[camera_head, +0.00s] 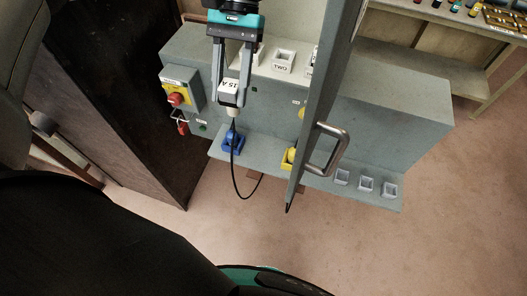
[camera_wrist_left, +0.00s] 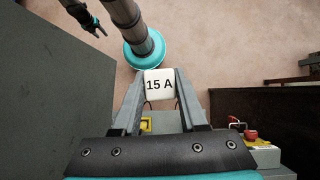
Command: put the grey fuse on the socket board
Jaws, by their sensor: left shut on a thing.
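My left gripper (camera_head: 231,95) comes down from the top of the head view and is shut on a block marked "15 A" (camera_head: 229,87). In the left wrist view the block (camera_wrist_left: 160,84) sits between the fingertips, its pale labelled face showing. I take it for the grey fuse. It is held in front of a grey board (camera_head: 365,110) whose top bears white sockets (camera_head: 284,61), one labelled; the door hides part of them. My right gripper (camera_wrist_left: 98,27) shows small and dark at the top left of the wrist view; its opening is unclear.
A grey door (camera_head: 325,85) with a metal handle (camera_head: 327,150) stands open before the board. The lower ledge holds a blue holder (camera_head: 232,145), a yellow holder (camera_head: 289,158) and small pale sockets (camera_head: 365,184). A black cable (camera_head: 238,187) hangs down. A red switch (camera_head: 175,99) is at left.

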